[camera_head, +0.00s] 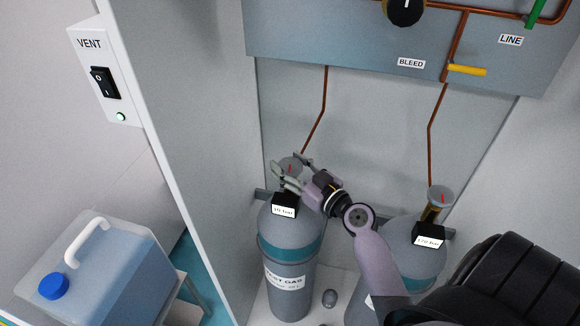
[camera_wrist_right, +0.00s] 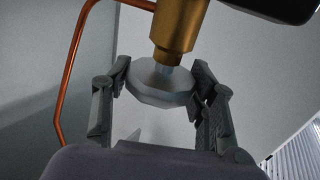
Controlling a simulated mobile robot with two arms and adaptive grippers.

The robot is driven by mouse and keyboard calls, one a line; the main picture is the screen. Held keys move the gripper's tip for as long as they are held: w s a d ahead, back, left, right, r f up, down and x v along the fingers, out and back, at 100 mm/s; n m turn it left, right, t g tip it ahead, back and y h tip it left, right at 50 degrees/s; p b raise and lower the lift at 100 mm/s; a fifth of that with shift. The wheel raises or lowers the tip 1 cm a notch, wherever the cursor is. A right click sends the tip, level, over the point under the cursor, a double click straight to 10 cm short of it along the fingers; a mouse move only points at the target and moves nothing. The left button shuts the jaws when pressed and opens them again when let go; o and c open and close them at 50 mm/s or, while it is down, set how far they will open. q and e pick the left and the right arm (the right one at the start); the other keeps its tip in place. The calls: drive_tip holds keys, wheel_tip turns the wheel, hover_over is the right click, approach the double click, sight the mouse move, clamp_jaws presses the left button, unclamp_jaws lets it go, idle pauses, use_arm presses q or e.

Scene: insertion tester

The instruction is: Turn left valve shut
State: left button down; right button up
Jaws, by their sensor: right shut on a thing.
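The left valve (camera_head: 290,165) is a grey round handwheel with a red mark, on top of the left gas cylinder (camera_head: 290,241). My right gripper (camera_head: 290,172) reaches it from the right, with its fingers at the wheel. In the right wrist view, the fingers (camera_wrist_right: 160,88) sit on both sides of the pale faceted handwheel (camera_wrist_right: 165,82), below a brass valve body (camera_wrist_right: 180,25). The gripper is shut on the wheel. A black gauge box on this cylinder shows a number that I read as about 111 bar. My left gripper is not in view.
The right cylinder (camera_head: 412,265) stands beside it with its own valve (camera_head: 439,198). Copper pipes (camera_head: 323,95) run up to a panel (camera_head: 345,45) with BLEED and LINE labels. A VENT switch (camera_head: 103,82) and a blue liquid canister (camera_head: 100,270) are at left.

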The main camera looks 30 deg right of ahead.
drive_tip(key=shift+a+r+m+h+p, duration=0.1)
drive_tip(key=shift+r+m+h+p, duration=0.05)
drive_tip(key=shift+m+h+p, duration=0.8)
drive_tip(key=shift+m+h, duration=0.25)
drive_tip(key=shift+h, duration=0.7)
drive_tip(key=o, duration=1.2)
drive_tip(key=s, duration=0.8)
drive_tip(key=s+a, duration=0.1)
drive_tip(key=s, duration=0.3)
